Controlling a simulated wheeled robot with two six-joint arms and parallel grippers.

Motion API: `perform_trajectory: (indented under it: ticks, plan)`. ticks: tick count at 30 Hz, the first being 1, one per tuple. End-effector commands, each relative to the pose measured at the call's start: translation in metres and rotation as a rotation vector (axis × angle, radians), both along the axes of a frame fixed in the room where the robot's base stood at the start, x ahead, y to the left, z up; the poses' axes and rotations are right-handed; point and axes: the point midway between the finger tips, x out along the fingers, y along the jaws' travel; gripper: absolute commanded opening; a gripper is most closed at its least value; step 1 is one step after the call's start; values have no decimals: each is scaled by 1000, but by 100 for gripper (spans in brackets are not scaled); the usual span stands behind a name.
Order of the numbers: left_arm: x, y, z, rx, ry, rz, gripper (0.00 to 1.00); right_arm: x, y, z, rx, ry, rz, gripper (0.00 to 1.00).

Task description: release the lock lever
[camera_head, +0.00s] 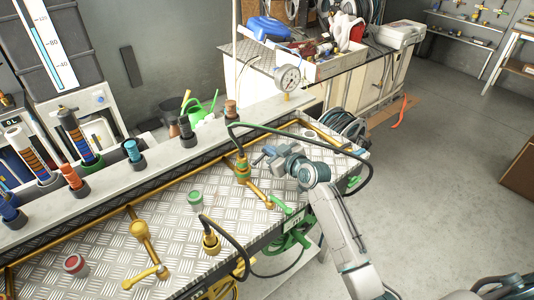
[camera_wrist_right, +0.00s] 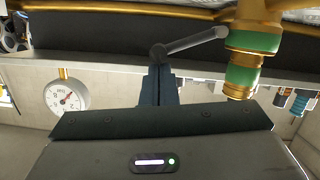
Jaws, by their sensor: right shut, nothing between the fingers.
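A grey lever (camera_wrist_right: 192,42) with a round end reaches sideways from a gold coupling with green bands (camera_wrist_right: 244,62). In the head view this coupling (camera_head: 242,171) stands on the metal bench, with a dark hose at its top. My right gripper (camera_head: 265,153) is beside the coupling, its fingers closed and empty. In the right wrist view the closed fingers (camera_wrist_right: 160,86) are right at the lever's round end; I cannot tell whether they touch it. In the head view the lever is too small to make out clearly. My left gripper is not in view.
A pressure gauge (camera_head: 288,78) stands behind the coupling. A second gold coupling (camera_head: 210,241) with a hose, a yellow valve handle (camera_head: 146,277), a green knob (camera_head: 195,200) and a red knob (camera_head: 75,264) are on the bench.

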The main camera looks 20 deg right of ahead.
Motion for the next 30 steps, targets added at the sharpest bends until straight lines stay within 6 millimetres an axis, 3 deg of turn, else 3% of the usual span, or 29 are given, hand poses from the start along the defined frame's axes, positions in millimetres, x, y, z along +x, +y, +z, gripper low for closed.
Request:
perform_trajectory:
  ticks: [7,30]
  plan:
    - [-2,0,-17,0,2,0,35,3,-8,-13,153,55,-1,0]
    - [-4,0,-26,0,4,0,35,4,-12,-18,148,54,0,0]
